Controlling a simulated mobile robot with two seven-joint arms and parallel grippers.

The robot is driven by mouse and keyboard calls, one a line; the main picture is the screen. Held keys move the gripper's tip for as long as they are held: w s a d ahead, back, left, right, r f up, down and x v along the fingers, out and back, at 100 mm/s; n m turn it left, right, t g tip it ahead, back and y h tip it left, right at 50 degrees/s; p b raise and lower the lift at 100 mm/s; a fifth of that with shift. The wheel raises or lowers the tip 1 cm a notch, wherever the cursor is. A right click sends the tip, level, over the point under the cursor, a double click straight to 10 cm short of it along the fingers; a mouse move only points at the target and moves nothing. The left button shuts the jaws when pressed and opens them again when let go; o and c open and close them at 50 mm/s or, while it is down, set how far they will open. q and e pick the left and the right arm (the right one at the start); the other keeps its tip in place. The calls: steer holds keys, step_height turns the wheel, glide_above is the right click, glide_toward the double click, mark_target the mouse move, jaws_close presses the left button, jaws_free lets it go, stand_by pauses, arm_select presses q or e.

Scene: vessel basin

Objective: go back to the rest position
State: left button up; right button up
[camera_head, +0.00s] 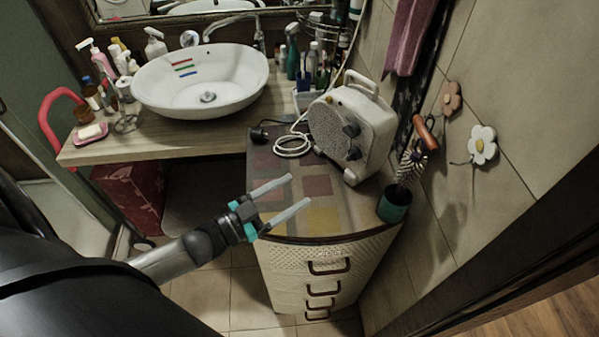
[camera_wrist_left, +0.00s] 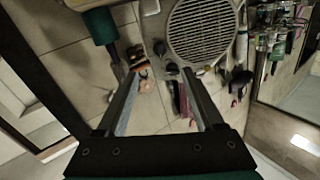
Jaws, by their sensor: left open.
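My left gripper (camera_head: 300,189) reaches in from the lower left in the head view. Its two grey fingers with teal bases are spread apart with nothing between them. It is over the front left part of the patchwork-topped cabinet (camera_head: 318,187), apart from the heater. Its open fingers also show in the left wrist view (camera_wrist_left: 160,73). My right gripper is in neither view.
A cream heater (camera_head: 362,124) stands on the cabinet, with a white cable beside it. A teal brush holder (camera_head: 394,204) is at the right edge. A white basin (camera_head: 155,88) with coloured stripes and several bottles stand on the wooden counter (camera_head: 90,152). Tiled wall bounds the right.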

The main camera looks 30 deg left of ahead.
arm_select(q)
steer(key=shift+d, duration=0.15)
steer(key=d+f+n+g+y, duration=0.2)
steer(key=d+y, duration=0.1)
steer(key=shift+d+f+g, duration=0.3)
steer(key=shift+f, duration=0.05)
steer(key=shift+s+d+f+n+g+y, duration=0.2)
steer(key=shift+s+d+n+g+y, duration=0.15)
steer(key=shift+s+g+y, duration=0.25)
steer(key=shift+s+d+f+n+g+y, duration=0.2)
steer(key=shift+s+d+n+g+y, duration=0.1)
steer(key=shift+s+g+y, duration=0.25)
steer(key=s+r+n+g+y, duration=0.25)
steer(key=s+g, duration=0.55)
steer(key=s, duration=0.5)
step_height(320, 180, down, 30)
steer(key=s+m+b, duration=0.1)
steer(key=s+b, duration=0.1)
steer(key=b, duration=0.7)
steer(key=s+a+f+g+b, duration=0.1)
steer(key=s+f+b, duration=0.3)
steer(key=s+f, duration=0.3)
steer(key=s+a+f+g+b, duration=0.1)
steer(key=s+f+b, duration=0.3)
steer(key=f, duration=1.2)
steer(key=shift+s+a, duration=0.25)
steer(key=shift+s, duration=2.05)
